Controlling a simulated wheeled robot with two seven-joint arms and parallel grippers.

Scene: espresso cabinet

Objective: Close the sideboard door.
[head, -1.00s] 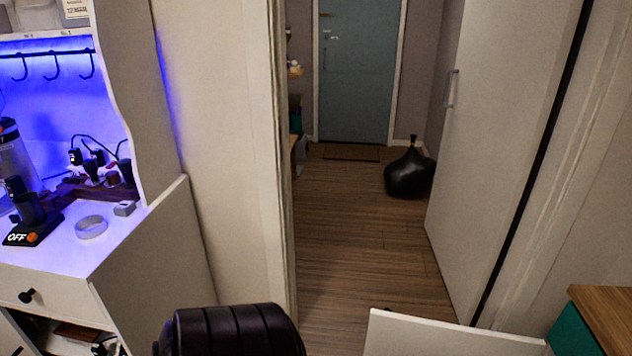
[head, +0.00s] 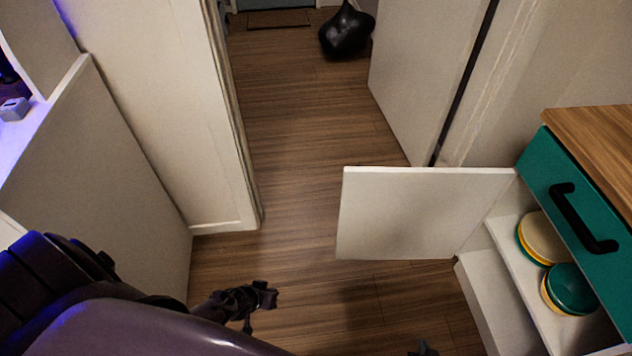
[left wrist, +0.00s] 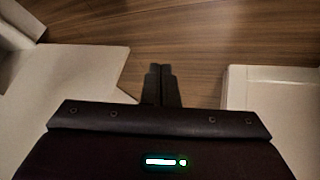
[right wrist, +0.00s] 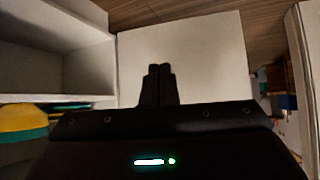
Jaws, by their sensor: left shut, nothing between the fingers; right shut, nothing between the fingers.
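The sideboard door (head: 415,215) is a white panel standing open at the right in the head view. It sticks out leftward from the far end of the sideboard (head: 545,170). The door also fills the middle of the right wrist view (right wrist: 200,60). My right gripper (head: 425,348) shows only as dark tips at the bottom edge, on the near side of the door. In the right wrist view its fingers (right wrist: 158,72) are shut and empty in front of the panel; contact cannot be told. My left gripper (left wrist: 161,75) is shut and empty above the wood floor.
The sideboard has a teal drawer with a black handle (head: 580,220) and open shelves with bowls (head: 570,288). A black bag (head: 347,32) sits in the hallway. White walls stand at the left. The wood floor left of the door is clear.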

